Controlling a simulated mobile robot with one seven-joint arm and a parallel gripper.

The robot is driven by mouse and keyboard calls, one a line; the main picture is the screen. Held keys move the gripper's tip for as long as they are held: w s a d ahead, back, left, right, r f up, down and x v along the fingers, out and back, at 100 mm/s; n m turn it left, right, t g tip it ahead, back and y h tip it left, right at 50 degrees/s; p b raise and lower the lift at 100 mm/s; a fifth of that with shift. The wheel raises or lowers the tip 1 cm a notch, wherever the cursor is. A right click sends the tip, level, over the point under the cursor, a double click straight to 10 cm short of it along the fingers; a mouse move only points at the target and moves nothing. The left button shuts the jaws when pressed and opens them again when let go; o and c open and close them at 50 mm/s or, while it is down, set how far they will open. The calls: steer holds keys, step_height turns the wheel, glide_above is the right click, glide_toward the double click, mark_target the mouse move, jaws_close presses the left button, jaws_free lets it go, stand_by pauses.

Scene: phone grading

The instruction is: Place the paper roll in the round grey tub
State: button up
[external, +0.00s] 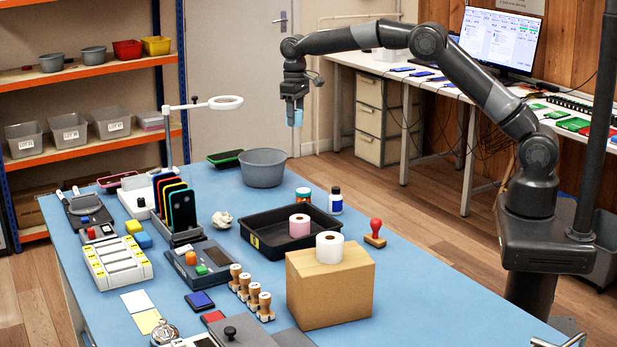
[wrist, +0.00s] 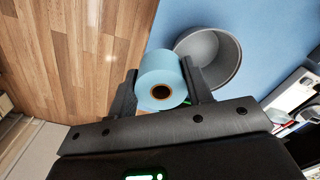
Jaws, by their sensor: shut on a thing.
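My gripper (external: 294,107) is raised high, in front of the door at the table's far end. In the wrist view its two fingers (wrist: 161,93) are shut on a light blue paper roll (wrist: 158,68), one finger on each side. The roll also shows below the gripper in the external view (external: 296,117). The round grey tub (external: 263,169) stands on the far end of the blue table and looks empty. The roll is above table height and a little to the right of the tub in the external view. The tub also shows in the wrist view (wrist: 226,62), beside the roll.
A pink paper roll (external: 299,226) stands in a black tray (external: 258,243). A white paper roll (external: 330,247) stands on a cardboard box (external: 330,286). A green tray (external: 225,158) lies left of the tub.

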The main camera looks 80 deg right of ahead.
steer(key=w+a+f, duration=0.4)
steer(key=a+f, duration=0.1)
steer(key=f, duration=0.3)
steer(key=shift+a+f, duration=0.2)
steer(key=shift+a, duration=0.2)
steer(key=shift+w, duration=0.1)
steer(key=shift+f, duration=0.55)
steer(key=o, duration=1)
